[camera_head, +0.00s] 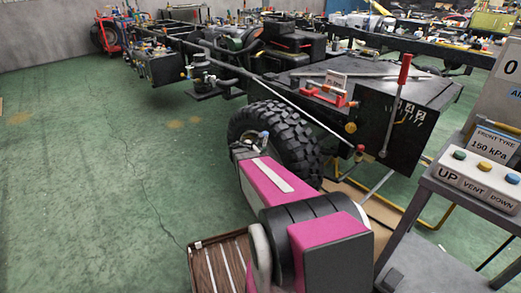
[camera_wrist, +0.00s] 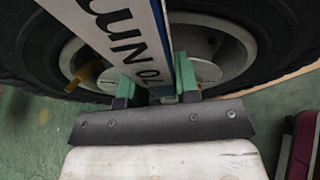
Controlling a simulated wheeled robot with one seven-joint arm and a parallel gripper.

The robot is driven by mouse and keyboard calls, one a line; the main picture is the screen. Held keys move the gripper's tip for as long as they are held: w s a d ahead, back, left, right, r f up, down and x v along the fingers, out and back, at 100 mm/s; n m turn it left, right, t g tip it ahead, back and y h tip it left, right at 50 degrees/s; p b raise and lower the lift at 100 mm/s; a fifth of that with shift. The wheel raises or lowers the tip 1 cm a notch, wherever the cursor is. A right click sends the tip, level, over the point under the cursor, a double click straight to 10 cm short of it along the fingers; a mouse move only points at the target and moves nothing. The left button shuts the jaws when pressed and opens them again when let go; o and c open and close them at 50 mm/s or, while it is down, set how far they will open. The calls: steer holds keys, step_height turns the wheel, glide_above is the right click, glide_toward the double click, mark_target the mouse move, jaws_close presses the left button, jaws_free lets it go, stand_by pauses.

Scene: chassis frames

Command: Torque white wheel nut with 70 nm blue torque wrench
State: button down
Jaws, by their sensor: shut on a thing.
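In the wrist view my gripper (camera_wrist: 156,82) has its green fingers shut on the torque wrench (camera_wrist: 128,22). The wrench has a white face marked "70 NM" and a blue side, and it runs up out of the picture. Behind it is the wheel (camera_wrist: 225,48) with a pale rim and a light disc at its hub. The wrench and fingers cover part of the hub. I cannot make out the white wheel nut or whether the wrench touches it. In the head view my arm reaches towards the black tyre (camera_head: 288,132), and the gripper is mostly hidden.
A yellow part (camera_wrist: 85,76) sticks out left of the hub. A console (camera_head: 478,186) with UP, VENT and DOWN buttons stands at right. A brown slatted tray (camera_head: 199,247) lies at the bottom. The vehicle chassis (camera_head: 372,72) stretches behind the wheel. The green floor at left is clear.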

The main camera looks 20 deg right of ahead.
steer(key=shift+w+a+r+n+g, duration=0.1)
steer(key=shift+w+a+n+g, duration=0.2)
steer(key=shift+w, duration=0.25)
steer(key=shift+w+a+r+n+g, duration=0.1)
steer(key=shift+w+n+g, duration=0.1)
steer(key=shift+w+n, duration=0.25)
steer(key=shift+a, duration=0.2)
steer(key=shift+s+a, duration=0.25)
steer(key=shift+a, duration=0.35)
steer(key=shift+s+a, duration=0.25)
steer(key=shift+a, duration=0.35)
